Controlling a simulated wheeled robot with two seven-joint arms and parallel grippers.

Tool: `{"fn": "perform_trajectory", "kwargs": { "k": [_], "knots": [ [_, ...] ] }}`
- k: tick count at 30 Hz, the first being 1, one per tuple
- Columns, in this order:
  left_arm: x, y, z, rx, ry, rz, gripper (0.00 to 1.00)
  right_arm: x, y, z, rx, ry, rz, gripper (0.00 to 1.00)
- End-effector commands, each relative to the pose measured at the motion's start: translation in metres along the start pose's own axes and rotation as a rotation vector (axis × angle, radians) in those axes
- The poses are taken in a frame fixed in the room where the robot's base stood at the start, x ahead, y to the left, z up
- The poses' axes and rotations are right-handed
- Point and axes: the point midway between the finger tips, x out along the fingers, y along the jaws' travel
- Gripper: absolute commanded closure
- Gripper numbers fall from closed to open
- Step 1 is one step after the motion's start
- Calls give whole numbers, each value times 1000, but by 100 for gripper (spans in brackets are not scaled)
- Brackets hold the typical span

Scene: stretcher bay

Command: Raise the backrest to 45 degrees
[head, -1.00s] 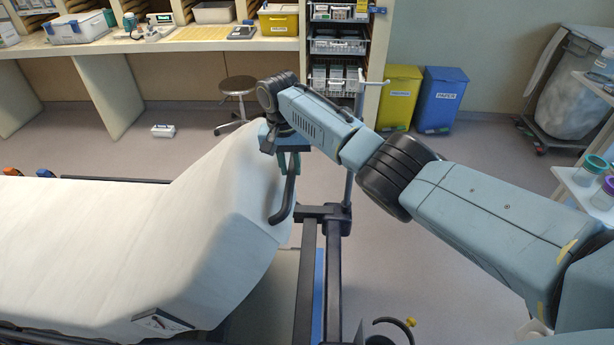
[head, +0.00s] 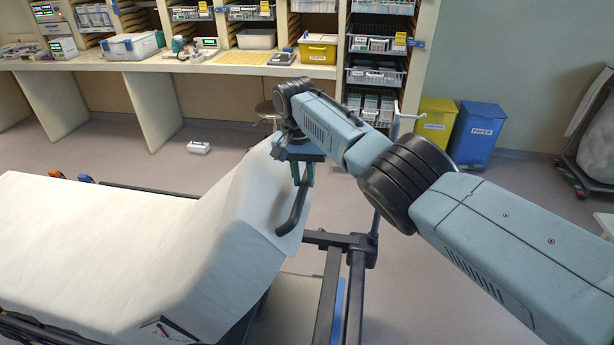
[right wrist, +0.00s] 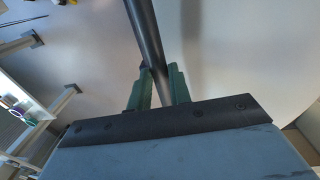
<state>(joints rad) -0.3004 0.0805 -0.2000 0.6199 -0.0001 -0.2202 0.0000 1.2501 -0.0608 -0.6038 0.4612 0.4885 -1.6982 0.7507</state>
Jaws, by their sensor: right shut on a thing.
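The backrest (head: 235,225) is the raised end of the white-covered stretcher (head: 75,240). It slopes up to the right from the flat part. A black bent handle (head: 294,212) sticks out at its upper right edge. My right gripper (head: 303,180) is shut on this handle. In the right wrist view the green fingers (right wrist: 158,88) stand on both sides of the dark bar (right wrist: 146,35). My left gripper is out of view.
Dark frame rails (head: 328,290) and an upright pole (head: 378,215) stand right of the backrest. The floor between stretcher and counter is mostly clear.

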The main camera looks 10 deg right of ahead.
Motion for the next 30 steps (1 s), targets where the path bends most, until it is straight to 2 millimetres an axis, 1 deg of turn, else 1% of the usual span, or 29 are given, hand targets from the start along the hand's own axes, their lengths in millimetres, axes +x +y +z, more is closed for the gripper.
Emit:
{"fn": "perform_trajectory", "kwargs": {
  "k": [1,2,3,7,8,24,26,29,30],
  "knots": [
    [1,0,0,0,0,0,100,5,-12,7,-14,-7,-26,100],
    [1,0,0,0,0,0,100,5,-12,7,-14,-7,-26,100],
    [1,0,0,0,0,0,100,5,-12,7,-14,-7,-26,78],
    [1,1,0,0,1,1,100,5,-12,7,-15,-6,-26,61],
    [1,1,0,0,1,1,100,5,-12,7,-15,-6,-26,59],
    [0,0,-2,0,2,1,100,0,-10,5,-13,-1,-23,59],
    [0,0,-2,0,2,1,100,-4,-10,4,-14,0,-23,59],
    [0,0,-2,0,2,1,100,-18,-10,4,-13,2,-25,59],
    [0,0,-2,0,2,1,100,-25,-10,4,-13,2,-24,59]
  ]
}}
